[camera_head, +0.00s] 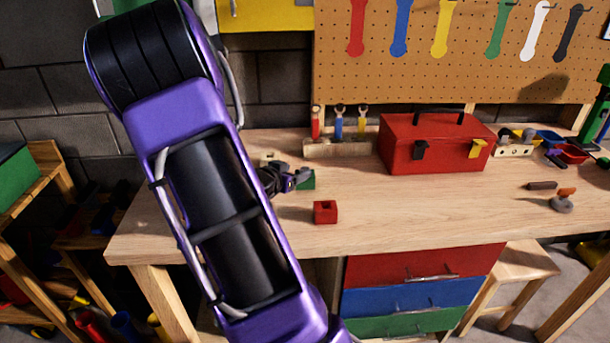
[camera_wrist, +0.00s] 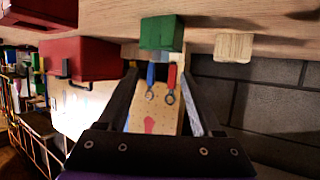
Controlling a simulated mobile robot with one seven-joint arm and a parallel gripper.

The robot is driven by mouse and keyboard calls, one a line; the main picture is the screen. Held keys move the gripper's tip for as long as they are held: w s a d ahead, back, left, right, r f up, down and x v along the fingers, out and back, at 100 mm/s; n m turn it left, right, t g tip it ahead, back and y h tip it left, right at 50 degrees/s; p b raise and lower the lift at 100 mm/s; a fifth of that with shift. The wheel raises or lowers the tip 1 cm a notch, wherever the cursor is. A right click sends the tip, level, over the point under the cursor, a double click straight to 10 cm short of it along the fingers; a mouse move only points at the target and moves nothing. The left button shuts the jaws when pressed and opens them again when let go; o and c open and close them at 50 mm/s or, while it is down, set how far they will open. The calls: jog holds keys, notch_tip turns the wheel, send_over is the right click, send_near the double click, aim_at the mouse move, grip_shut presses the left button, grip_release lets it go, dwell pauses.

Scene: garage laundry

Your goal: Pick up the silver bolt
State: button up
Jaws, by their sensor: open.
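I cannot make out a silver bolt in either view. My gripper (camera_head: 292,180) is low over the left part of the workbench, beside a green block (camera_head: 308,181) that it partly hides. In the wrist view my gripper (camera_wrist: 158,76) is open, with nothing seen held between its two dark fingers. There the green block (camera_wrist: 162,33) lies just beyond the fingertips, roughly centred between them.
The red block (camera_head: 325,212) also shows on the workbench (camera_head: 430,205) in the head view. A grey object (camera_head: 562,204) lies at the right. The bench middle is clear.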

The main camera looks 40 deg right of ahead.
aim_at(303, 170)
jog(key=x, duration=0.4)
jog(key=shift+d+f+b, duration=0.25)
jog(key=shift+f+b, duration=0.1)
jog(key=shift+w, duration=0.1)
grip_shut()
